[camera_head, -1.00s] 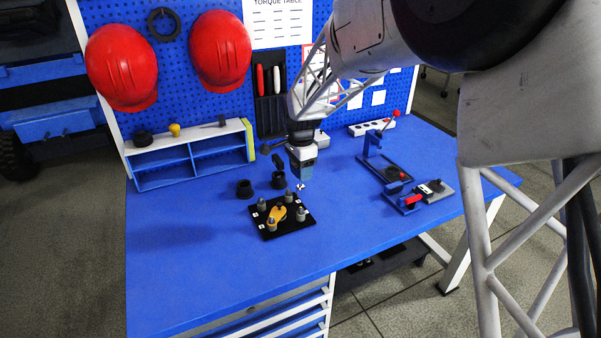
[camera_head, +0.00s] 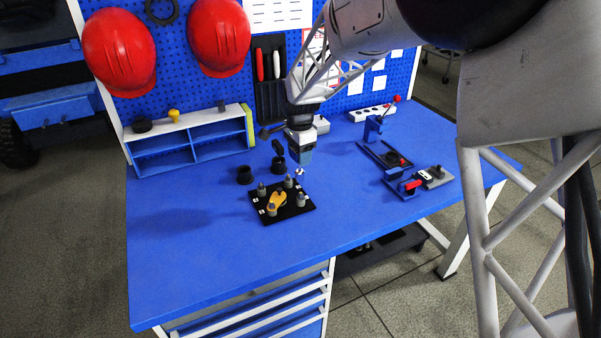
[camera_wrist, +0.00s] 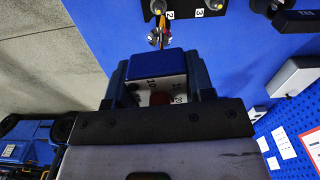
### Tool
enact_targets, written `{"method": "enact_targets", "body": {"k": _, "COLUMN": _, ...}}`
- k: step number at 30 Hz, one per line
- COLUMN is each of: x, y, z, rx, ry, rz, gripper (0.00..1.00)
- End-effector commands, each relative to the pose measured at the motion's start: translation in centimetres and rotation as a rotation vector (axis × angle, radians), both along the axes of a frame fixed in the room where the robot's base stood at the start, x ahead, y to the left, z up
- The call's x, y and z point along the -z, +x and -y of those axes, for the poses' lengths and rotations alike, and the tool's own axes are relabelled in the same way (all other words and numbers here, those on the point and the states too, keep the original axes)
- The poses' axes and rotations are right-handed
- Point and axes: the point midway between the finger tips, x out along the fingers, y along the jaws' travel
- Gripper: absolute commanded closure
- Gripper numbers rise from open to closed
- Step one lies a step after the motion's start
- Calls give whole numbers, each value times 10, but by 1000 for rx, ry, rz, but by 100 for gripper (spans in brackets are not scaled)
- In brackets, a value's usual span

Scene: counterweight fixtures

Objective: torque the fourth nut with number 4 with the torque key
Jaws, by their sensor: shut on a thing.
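The plate bears several grey posts with nuts and an orange-yellow part (camera_head: 277,201). Labels 2 (camera_wrist: 170,15) and 3 (camera_wrist: 199,12) are readable in the wrist view; I cannot make out number 4.
A blue shelf (camera_head: 190,145) is at back left. The table's front left is clear.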

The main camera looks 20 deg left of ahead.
Motion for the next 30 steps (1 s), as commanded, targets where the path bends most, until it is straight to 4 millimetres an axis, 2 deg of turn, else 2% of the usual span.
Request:
{"method": "enact_targets", "body": {"k": 8, "x": -2, "y": 2, "z": -24, "rx": -172, "ry": 0, "rz": 0, "gripper": 89}}
{"method": "enact_targets", "body": {"k": 24, "x": -10, "y": 2, "z": -106, "rx": -811, "ry": 0, "rz": 2, "gripper": 89}}
{"method": "enact_targets", "body": {"k": 30, "x": -12, "y": 0, "z": -128, "rx": -986, "ry": 0, "rz": 0, "gripper": 89}}
